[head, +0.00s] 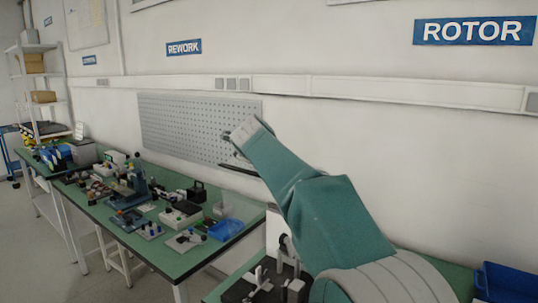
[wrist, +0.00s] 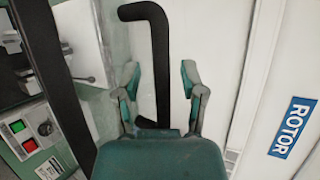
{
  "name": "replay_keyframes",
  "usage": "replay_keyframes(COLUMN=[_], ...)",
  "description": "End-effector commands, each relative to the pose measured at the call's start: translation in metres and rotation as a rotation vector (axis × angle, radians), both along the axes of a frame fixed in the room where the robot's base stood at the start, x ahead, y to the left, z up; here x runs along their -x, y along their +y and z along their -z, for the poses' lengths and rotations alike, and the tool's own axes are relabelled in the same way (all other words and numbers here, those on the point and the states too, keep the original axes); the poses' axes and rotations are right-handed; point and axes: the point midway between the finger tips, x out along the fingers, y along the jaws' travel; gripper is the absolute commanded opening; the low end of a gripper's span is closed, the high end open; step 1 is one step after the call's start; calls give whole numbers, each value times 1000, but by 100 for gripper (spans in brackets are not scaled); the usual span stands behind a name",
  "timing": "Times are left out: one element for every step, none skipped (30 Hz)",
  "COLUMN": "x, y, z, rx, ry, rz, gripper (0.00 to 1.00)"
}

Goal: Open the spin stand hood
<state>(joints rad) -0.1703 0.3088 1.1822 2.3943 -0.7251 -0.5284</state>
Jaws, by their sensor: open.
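My gripper (wrist: 160,70) is open, with one finger on each side of a black bar handle (wrist: 159,38) in the wrist view. The handle bends to the left at its top, and its lower end shows just above my gripper's palm. Gaps show between the bar and both fingers. I cannot tell how deep the bar sits between them. A dark frame edge (wrist: 50,85) runs down the left side; I cannot tell whether it belongs to the hood. The hood itself is not clearly made out.
A control box with green and red buttons (wrist: 22,133) shows at the left of the wrist view. Green benches (head: 150,258) with tools and parts stand to the left in the head view. A pegboard (head: 185,122) is on the wall. A blue bin (head: 507,282) is at lower right.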

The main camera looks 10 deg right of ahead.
Motion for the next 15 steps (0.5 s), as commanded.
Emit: replay_keyframes(x=[5, 8, 14, 18, 24, 31, 36, 42, 49, 55, 60, 66, 71, 75, 81], y=[2, 3, 5, 7, 9, 13, 15, 17, 20, 22, 24, 27, 29, 30, 33], z=[-4, -6, -9, -11, -14, -17, -20, -22, -26, -28, -31, -34, -36, -38, -41], rx=[0, -1, 0, 0, 0, 0, 0, -1, 0, 0, 1, 1, 0, 0, 0], ry=[-2, -4, -4, -4, -5, -4, -3, -5, -4, -4, -4, -4, -3, -3, -2], rz=[-1, -2, -2, -3, -4, -4, -3, -3, -4, -4, -3, -3, -5, -4, -4], gripper=[54, 54, 54, 54, 54, 54, 54, 54, 54, 54, 54, 54, 54, 54, 54])
